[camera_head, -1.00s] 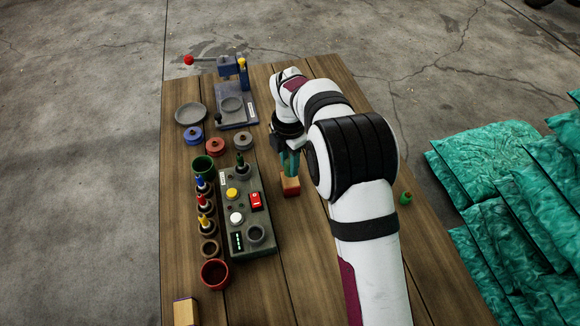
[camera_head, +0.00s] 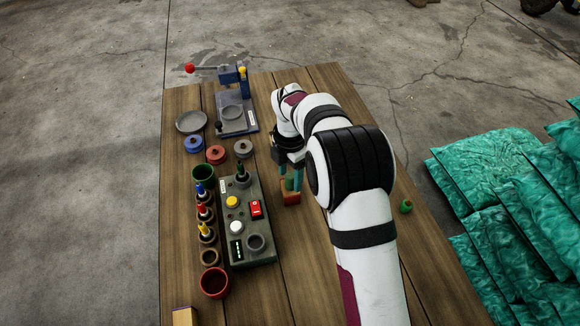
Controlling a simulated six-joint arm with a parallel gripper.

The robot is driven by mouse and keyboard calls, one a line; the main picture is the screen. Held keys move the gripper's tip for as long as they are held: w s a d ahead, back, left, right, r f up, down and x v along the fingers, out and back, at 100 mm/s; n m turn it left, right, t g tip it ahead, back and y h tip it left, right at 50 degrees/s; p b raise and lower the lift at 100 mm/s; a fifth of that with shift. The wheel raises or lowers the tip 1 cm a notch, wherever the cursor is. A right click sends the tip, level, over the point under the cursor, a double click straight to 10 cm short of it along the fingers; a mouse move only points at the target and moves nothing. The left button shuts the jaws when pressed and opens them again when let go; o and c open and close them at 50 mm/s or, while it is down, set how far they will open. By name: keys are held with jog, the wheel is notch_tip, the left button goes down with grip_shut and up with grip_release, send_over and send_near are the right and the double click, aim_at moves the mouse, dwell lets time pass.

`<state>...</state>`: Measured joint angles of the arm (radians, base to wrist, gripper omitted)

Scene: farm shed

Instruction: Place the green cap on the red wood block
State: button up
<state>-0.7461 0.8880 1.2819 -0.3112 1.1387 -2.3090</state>
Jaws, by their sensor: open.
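The red wood block (camera_head: 291,199) lies on the wooden table, right of the grey control box. A small green piece, which looks like the green cap (camera_head: 289,184), shows on top of the block, between my fingers. It is small and partly hidden, so I cannot tell exactly how it sits. My gripper (camera_head: 291,177) points down just over the block, its teal fingers apart on either side of the green piece. Another small green piece (camera_head: 406,207) lies on the table at the right, beyond my arm.
The control box (camera_head: 265,222) with buttons stands to the left. Left of it are bottles with coloured tips, a green cup (camera_head: 203,174) and a red cup (camera_head: 214,282). A blue press (camera_head: 235,105) stands at the back. Green sacks (camera_head: 490,175) are piled at the right.

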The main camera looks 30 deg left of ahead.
aim_at(290, 176)
notch_tip(290, 176, up, 11)
jog(key=s+d+r+m, duration=0.1)
jog(key=d+r+m, duration=0.5)
jog(key=d+m, duration=0.4)
jog(key=s+d+r+m+y, duration=0.1)
jog(key=s+d+m, duration=1.5)
jog(key=d+m, duration=0.25)
jog(key=s+d+f+m, duration=0.2)
jog(key=s+f+m, duration=0.1)
jog(key=s+m, duration=0.4)
jog(key=shift+m+y, duration=0.4)
jog(key=shift+m, duration=0.35)
